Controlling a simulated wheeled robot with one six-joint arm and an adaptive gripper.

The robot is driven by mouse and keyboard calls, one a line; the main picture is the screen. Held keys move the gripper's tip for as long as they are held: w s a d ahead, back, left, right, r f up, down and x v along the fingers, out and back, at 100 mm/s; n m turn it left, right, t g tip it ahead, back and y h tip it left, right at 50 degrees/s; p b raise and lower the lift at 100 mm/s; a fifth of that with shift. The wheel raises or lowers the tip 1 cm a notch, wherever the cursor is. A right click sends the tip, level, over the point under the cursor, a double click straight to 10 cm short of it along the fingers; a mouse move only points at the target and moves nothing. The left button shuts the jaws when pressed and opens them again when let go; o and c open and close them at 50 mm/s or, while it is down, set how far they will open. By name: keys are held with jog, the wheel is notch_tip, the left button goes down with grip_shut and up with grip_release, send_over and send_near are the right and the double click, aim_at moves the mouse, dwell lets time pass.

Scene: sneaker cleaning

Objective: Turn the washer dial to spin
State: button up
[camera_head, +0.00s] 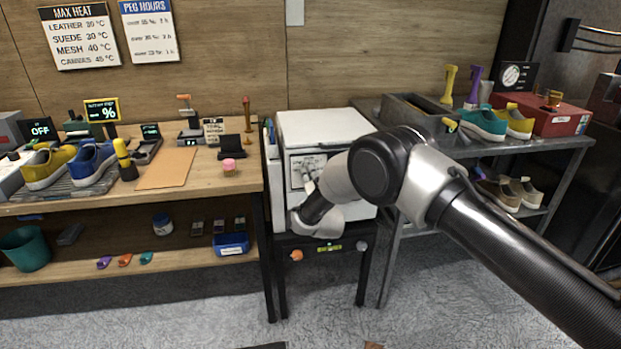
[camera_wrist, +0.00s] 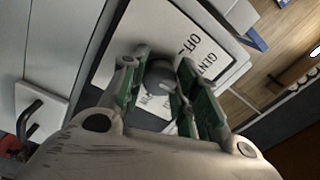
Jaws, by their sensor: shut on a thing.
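The white washer (camera_head: 322,127) stands on a dark stand between the wooden bench and the grey shelf. Its control panel faces me, partly hidden by my arm in the head view. In the wrist view, the grey round dial (camera_wrist: 159,77) sits on a white label plate (camera_wrist: 188,22) reading OFF and what looks like GENTLE; other lettering is partly covered. My gripper (camera_wrist: 163,66) has one green-padded finger on each side of the dial and is shut on it. I cannot tell which label the dial points to. In the head view, my gripper (camera_head: 308,178) reaches the panel.
The wooden bench (camera_head: 200,160) on the left holds shoes, tools and a pink-topped jar (camera_head: 229,168). The grey shelf (camera_head: 545,147) on the right holds shoes and a red box (camera_head: 560,122). An orange knob (camera_head: 296,255) sits below the washer. Open floor lies in front.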

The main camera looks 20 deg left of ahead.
jog(key=m, duration=0.4)
jog(key=shift+m, duration=0.4)
jog(key=m, duration=0.3)
jog(key=shift+m+h, duration=0.4)
jog(key=m, duration=0.4)
jog(key=shift+m, duration=1.7)
jog(key=o, duration=1)
jog(key=v, duration=1.2)
